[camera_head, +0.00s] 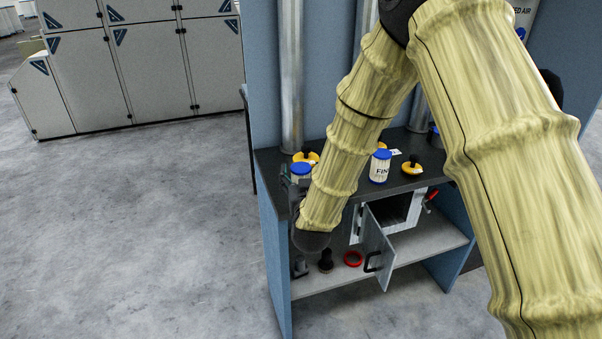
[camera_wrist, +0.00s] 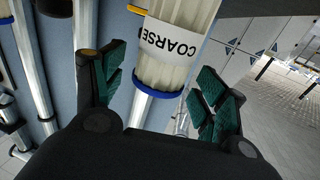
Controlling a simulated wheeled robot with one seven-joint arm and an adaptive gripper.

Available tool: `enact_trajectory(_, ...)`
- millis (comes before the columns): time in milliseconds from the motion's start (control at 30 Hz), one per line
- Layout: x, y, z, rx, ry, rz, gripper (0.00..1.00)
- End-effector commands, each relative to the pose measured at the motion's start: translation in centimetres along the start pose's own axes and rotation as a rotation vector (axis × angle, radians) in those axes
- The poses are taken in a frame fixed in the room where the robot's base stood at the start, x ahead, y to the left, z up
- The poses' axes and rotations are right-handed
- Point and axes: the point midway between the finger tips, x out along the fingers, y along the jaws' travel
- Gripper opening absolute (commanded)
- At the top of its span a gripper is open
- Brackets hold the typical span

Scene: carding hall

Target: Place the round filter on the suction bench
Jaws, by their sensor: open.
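In the wrist view a pleated, round white filter (camera_wrist: 180,45) with a "COARSE" label and a blue end ring stands between the spread fingers of my gripper (camera_wrist: 162,70). A gap shows on both sides of it. In the head view my gripper (camera_head: 291,188) is at the bench's left front corner, partly hidden by my arm, and this filter's blue top (camera_head: 301,168) shows just beside it. A second round filter (camera_head: 380,168), its label starting "FIN", stands upright on the dark top of the suction bench (camera_head: 274,163). I cannot tell which filter is meant.
Yellow pieces with black knobs, one at the right (camera_head: 412,167), lie on the benchtop. Below, a metal box has its door (camera_head: 375,248) swung open over the shelf. A red ring (camera_head: 353,259) lies on the shelf. Metal pipes (camera_head: 291,80) rise behind. Floor at left is clear.

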Motion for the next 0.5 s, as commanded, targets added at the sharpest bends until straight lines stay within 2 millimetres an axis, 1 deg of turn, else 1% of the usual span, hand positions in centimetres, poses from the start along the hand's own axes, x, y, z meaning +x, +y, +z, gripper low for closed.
enact_trajectory(67,-1.4,0.0,0.3,-0.001,-0.001,-0.001,0.73)
enact_trajectory(300,-5.9,0.0,0.2,-0.002,0.0,-0.001,0.73)
enact_trajectory(500,-8.9,0.0,0.2,-0.001,0.0,-0.001,0.73)
